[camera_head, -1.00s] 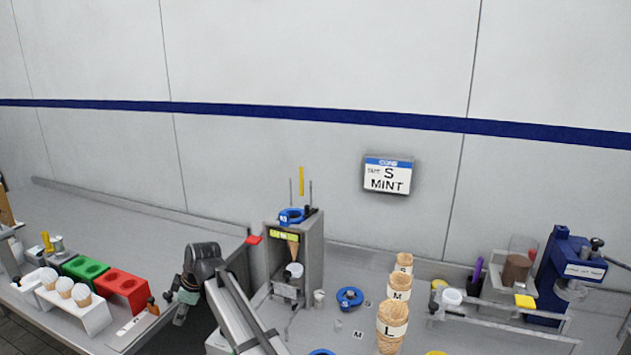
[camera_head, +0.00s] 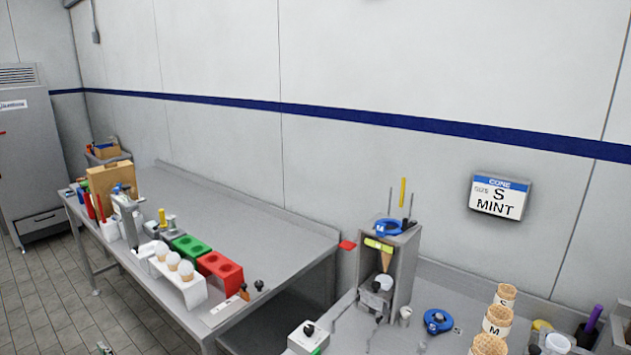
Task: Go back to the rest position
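My gripper is not in view, and no clear part of my arm shows in the head view. A small grey piece at the bottom left edge is too cut off to identify. The wall sign (camera_head: 498,195) reads CONE, size S, MINT. A cone (camera_head: 386,261) stands point down in the grey dispenser (camera_head: 403,265) on the right table. A blue ring (camera_head: 388,228) sits on top of the dispenser.
The left table (camera_head: 245,225) holds a white rack (camera_head: 190,293) with several white-topped cones, a green holder (camera_head: 189,248) and a red holder (camera_head: 220,272). Cone stacks (camera_head: 498,320) and a blue ring (camera_head: 437,321) are on the right table. A gap separates the tables.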

